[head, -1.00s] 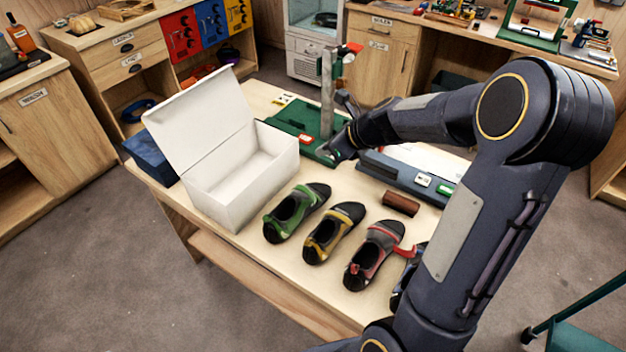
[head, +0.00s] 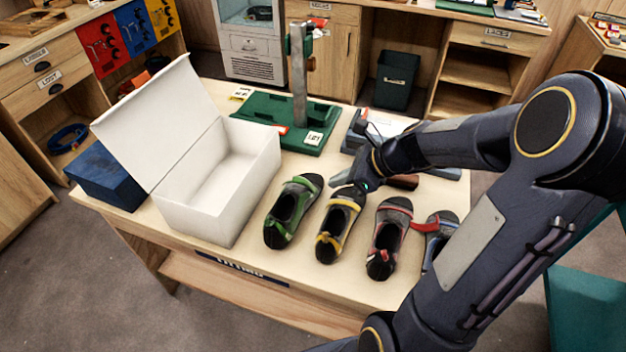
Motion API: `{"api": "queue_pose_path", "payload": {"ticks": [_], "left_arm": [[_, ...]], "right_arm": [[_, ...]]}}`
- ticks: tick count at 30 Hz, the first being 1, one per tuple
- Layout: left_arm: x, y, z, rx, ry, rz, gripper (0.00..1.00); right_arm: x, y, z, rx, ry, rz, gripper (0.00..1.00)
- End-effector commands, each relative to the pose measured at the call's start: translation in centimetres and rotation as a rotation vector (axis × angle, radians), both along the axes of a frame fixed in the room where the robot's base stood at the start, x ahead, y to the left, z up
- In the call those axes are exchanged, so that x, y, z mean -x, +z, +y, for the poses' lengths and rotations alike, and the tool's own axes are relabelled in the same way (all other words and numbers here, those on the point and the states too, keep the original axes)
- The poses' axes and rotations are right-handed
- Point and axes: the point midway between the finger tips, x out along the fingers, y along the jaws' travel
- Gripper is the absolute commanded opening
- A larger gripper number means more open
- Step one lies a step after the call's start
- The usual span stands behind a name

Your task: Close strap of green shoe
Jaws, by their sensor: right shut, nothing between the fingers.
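The green shoe (head: 292,212) stands on the table just right of the open white box, leftmost in a row of shoes. A green strap band (head: 299,187) shows across its upper end. Whether the strap is fastened is too small to tell. My right gripper (head: 350,186) is shut and empty, low over the upper end of the yellow shoe (head: 337,226), to the right of the green shoe and apart from it. My left gripper is out of view.
The white box (head: 205,205) with raised lid stands left of the shoes. A red shoe (head: 388,238) and a blue shoe (head: 437,235) stand to the right, the latter partly hidden by my arm. A green stand (head: 299,85) is behind. The table's front strip is clear.

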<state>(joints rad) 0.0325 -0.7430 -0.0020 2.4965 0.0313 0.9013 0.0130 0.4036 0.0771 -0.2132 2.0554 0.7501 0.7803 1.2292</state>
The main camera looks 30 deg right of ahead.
Motion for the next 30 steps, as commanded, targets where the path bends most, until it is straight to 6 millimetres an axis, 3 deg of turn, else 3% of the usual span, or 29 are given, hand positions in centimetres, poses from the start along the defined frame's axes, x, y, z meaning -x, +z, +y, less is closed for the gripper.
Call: {"api": "queue_pose_path", "payload": {"ticks": [4,12,30], "left_arm": [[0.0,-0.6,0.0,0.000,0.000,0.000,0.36],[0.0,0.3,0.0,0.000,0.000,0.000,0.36],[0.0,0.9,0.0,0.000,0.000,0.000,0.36]], "right_arm": [[-1.6,-2.5,1.5,-0.001,0.002,0.004,0.00],[-4.3,-2.2,3.7,0.002,0.001,0.000,0.00],[-4.8,-2.0,4.1,0.010,0.000,0.010,0.00]]}}
